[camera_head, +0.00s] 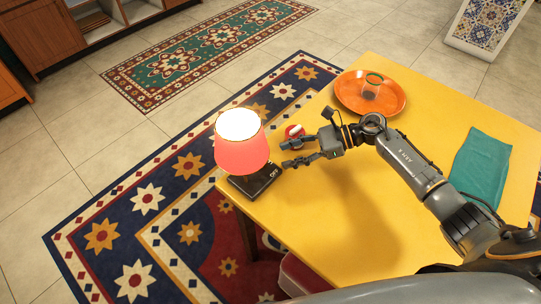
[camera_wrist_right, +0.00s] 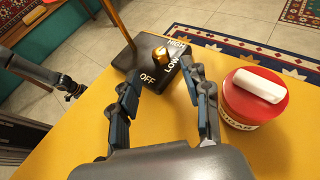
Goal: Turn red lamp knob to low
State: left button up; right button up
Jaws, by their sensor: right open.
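The red lamp (camera_head: 241,148) stands at the left corner of the yellow table, its shade glowing and its top bright white. Its black base (camera_head: 262,183) shows the word OFF. In the right wrist view, the gold knob (camera_wrist_right: 160,56) sits on the black base (camera_wrist_right: 136,57), among the labels OFF, LOW and HIGH; its exact setting is hard to tell. My right gripper (camera_head: 285,154) is open and empty beside the lamp. In the wrist view its fingertips (camera_wrist_right: 160,72) are spread on the near side of the knob, apparently not touching it.
A red jar (camera_wrist_right: 238,117) with a white-topped lid stands close to the right finger; it also shows in the head view (camera_head: 294,131). The table's front is clear.

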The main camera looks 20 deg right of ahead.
aim_at(271, 165)
jog(key=p+x, duration=0.1)
jog(key=x, duration=0.5)
jog(key=shift+c, duration=0.4)
grip_shut()
